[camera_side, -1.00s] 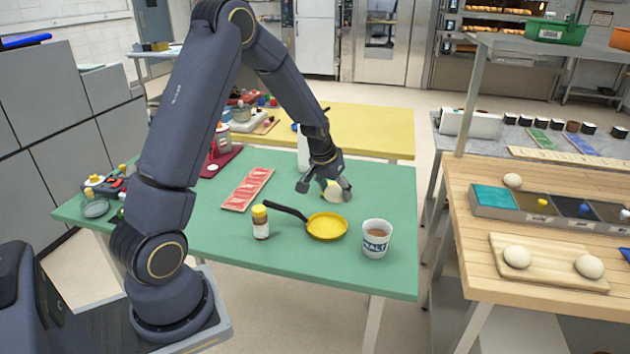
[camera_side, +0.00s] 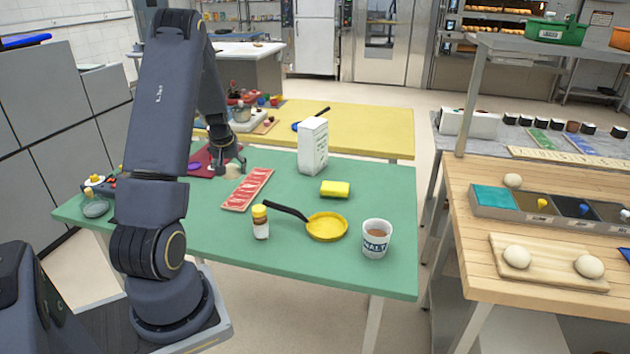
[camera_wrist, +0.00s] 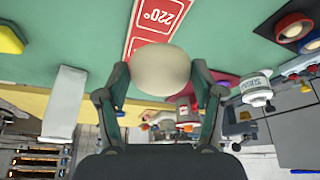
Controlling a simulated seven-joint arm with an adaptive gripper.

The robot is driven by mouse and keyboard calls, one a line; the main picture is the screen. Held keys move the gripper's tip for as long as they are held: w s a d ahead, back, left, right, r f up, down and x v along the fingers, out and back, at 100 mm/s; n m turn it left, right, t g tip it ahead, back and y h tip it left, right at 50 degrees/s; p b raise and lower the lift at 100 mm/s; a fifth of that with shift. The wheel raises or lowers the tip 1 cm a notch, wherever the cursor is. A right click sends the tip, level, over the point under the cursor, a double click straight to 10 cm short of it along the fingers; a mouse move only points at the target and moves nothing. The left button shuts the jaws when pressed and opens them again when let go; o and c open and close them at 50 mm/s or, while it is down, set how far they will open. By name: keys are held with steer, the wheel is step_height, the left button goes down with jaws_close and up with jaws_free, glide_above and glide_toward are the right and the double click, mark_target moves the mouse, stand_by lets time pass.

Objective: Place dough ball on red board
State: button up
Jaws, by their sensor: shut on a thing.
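The pale dough ball (camera_wrist: 160,70) is held between the two fingers of my gripper (camera_wrist: 162,90) in the wrist view. In the side view my gripper (camera_side: 232,170) points down at the far left of the green table, with the ball (camera_side: 233,171) just showing at its tips.
A red strip (camera_side: 247,188) marked 220° lies just right of my gripper. A white carton (camera_side: 313,146), yellow sponge (camera_side: 335,189), yellow pan (camera_side: 327,227), shaker (camera_side: 260,222) and cup (camera_side: 375,239) stand further right. Two dough balls rest on a wooden board (camera_side: 548,268).

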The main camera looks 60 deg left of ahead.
glide_above(246, 189)
steer(key=d, duration=0.2)
steer(key=f, duration=0.7)
steer(key=shift+s+a+f, duration=0.1)
steer(key=shift+s+f, duration=0.15)
steer(key=shift+s, duration=0.15)
steer(key=shift+w+a+f, duration=0.1)
steer(key=shift+a+f, duration=0.05)
steer(key=shift+f, duration=1.5)
steer(key=shift+f, duration=0.1)
steer(key=o, duration=1)
steer(key=shift+o, duration=0.2)
